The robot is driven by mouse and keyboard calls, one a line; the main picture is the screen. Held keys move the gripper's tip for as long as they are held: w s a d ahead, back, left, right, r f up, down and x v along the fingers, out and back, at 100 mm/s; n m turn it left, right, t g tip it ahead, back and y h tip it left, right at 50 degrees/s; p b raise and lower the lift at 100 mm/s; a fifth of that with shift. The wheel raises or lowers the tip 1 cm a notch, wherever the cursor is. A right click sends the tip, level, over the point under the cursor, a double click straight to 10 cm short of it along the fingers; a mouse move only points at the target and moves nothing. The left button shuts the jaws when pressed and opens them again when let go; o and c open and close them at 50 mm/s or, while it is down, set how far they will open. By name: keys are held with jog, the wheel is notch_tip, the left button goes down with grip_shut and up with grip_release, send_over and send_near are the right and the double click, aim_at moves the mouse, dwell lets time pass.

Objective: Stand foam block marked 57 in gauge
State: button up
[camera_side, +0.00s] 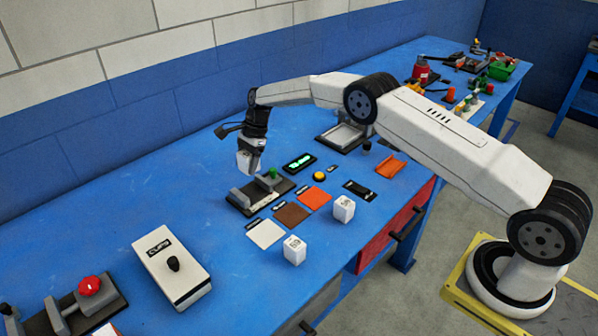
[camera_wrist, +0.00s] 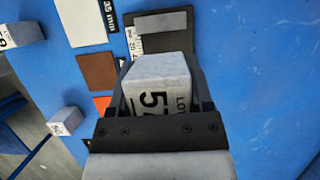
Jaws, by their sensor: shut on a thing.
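My gripper (camera_wrist: 158,92) is shut on a white foam block (camera_wrist: 155,75) marked 57 and LOT, seen large in the wrist view. In the side view the gripper (camera_side: 249,166) holds the block (camera_side: 245,161) just above the gauge (camera_side: 258,194). The gauge is a dark plate with upright grey jaws and a green knob. In the wrist view part of the gauge (camera_wrist: 158,22) shows beyond the block, with a scale strip beside it. The block's lower end and its gap to the gauge are hard to judge.
Two other white blocks (camera_side: 344,209) and (camera_side: 294,249) stand near the front edge. White, brown and orange squares (camera_side: 292,214) lie beside the gauge. A lit green display (camera_side: 299,163), a yellow button (camera_side: 319,176) and a box labelled CLIPS (camera_side: 170,262) stand nearby. Blue bench between is clear.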

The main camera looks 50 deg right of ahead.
jog(key=shift+f, duration=0.2)
send_over(251, 196)
jog(key=shift+f, duration=2.25)
jog(key=shift+f, duration=2.05)
dwell(1.6)
jog(key=o, duration=1.3)
jog(key=shift+c, duration=0.2)
jog(key=shift+r, duration=0.15)
